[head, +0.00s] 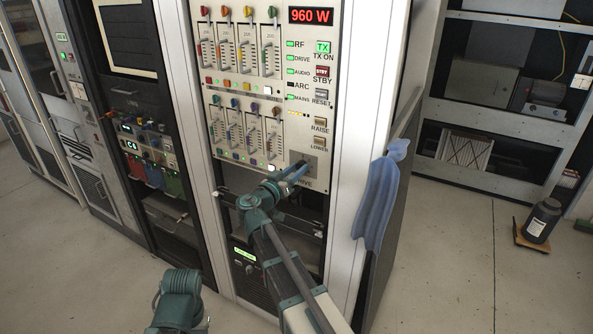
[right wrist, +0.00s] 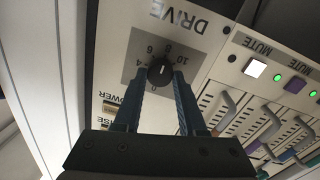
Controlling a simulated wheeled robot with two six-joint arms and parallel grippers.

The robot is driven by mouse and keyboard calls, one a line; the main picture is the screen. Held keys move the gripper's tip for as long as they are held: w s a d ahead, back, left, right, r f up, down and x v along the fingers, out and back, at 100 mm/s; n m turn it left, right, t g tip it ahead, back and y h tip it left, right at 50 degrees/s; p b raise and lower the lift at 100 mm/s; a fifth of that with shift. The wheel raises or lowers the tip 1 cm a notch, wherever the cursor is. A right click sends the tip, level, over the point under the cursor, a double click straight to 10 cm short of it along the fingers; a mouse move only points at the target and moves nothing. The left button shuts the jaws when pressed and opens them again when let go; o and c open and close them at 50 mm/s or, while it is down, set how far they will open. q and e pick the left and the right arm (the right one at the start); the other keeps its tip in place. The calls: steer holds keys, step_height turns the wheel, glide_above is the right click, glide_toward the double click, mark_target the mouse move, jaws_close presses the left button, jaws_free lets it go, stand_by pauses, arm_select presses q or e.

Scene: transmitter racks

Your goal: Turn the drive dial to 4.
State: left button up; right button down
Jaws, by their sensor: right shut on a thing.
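The drive dial is a small black knob with a white pointer line, and it shows in the right wrist view (right wrist: 160,72) on a grey square plate with numbers up to 10. The pointer line seems to lie towards the 6 to 8 side, but its exact reading is too small to tell. My right gripper (right wrist: 163,74) is shut on the dial, one finger on each side. In the head view my right gripper (head: 301,170) is at the panel's lower right and hides the dial. Only a teal part of my left arm shows at the bottom; its gripper is out of view.
The transmitter panel (head: 290,135) carries sliders, a red 960 W display (head: 311,16), and RAISE (head: 319,124) and LOWER (head: 319,142) buttons above the dial. A blue cloth (head: 378,195) hangs on the rack's right side.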

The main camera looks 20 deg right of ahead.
steer(key=n, duration=0.4)
steer(key=shift+f+b, duration=0.1)
steer(key=shift+b, duration=0.2)
steer(key=n, duration=0.4)
steer(key=shift+n, duration=0.4)
steer(key=shift+f+n+t+b, duration=0.1)
steer(key=shift+n+t+b, duration=0.45)
steer(key=shift+n, duration=4.15)
steer(key=shift+c, duration=2.4)
jaws_free()
